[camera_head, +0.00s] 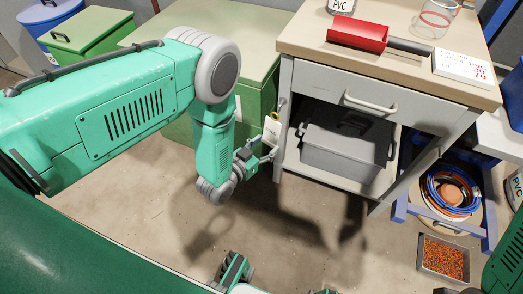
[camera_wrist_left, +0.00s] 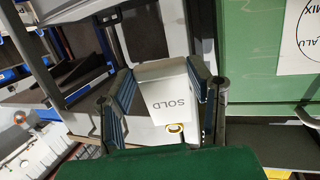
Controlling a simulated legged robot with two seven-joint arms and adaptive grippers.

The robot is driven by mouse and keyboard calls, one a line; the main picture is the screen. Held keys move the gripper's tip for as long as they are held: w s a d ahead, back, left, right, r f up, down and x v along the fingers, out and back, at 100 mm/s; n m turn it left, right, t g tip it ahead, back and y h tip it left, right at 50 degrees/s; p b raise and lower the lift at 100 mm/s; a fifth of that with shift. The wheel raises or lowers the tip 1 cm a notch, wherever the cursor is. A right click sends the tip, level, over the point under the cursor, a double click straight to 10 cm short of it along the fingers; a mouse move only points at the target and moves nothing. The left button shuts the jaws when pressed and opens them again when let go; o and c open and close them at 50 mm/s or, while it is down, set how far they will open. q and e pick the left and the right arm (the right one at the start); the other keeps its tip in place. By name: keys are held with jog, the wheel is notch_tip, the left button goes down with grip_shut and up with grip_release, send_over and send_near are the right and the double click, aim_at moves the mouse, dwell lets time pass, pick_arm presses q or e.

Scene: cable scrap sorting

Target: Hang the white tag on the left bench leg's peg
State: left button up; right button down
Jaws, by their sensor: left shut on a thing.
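The white tag (camera_head: 271,130) is held upright in my left gripper (camera_head: 262,153), beside the left front leg (camera_head: 283,118) of the bench. In the left wrist view the tag (camera_wrist_left: 167,92) reads "SOLD" upside down and has a yellow-rimmed hole (camera_wrist_left: 175,128) at its lower edge in the picture. The blue-padded fingers of my left gripper (camera_wrist_left: 163,85) are shut on its two sides. A small peg-like shape (camera_head: 282,103) shows on the leg, just above the tag in the picture. Whether tag and peg touch cannot be told.
A grey lidded bin (camera_head: 345,150) stands on the bench's lower shelf, under a drawer (camera_head: 370,103). Green cabinets (camera_head: 257,85) stand close to the left. The floor (camera_head: 340,240) in front is mostly clear.

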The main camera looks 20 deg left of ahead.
aim_at(264, 141)
pick_arm(q)
jog(key=shift+w+f, duration=0.1)
jog(key=shift+w, duration=0.5)
jog(key=shift+w+a+f+b, duration=0.15)
jog(key=shift+w+a+b, duration=0.15)
jog(key=shift+w+b, duration=0.45)
jog(key=shift+w, duration=0.25)
jog(key=shift+r+b+x, duration=0.2)
jog(key=shift+b+x, duration=0.5)
jog(key=shift+x, duration=0.35)
jog(key=shift+w, duration=0.25)
jog(key=shift+w+a+f+b, duration=0.15)
jog(key=shift+w+f+b, duration=0.35)
jog(key=shift+w+b, duration=0.1)
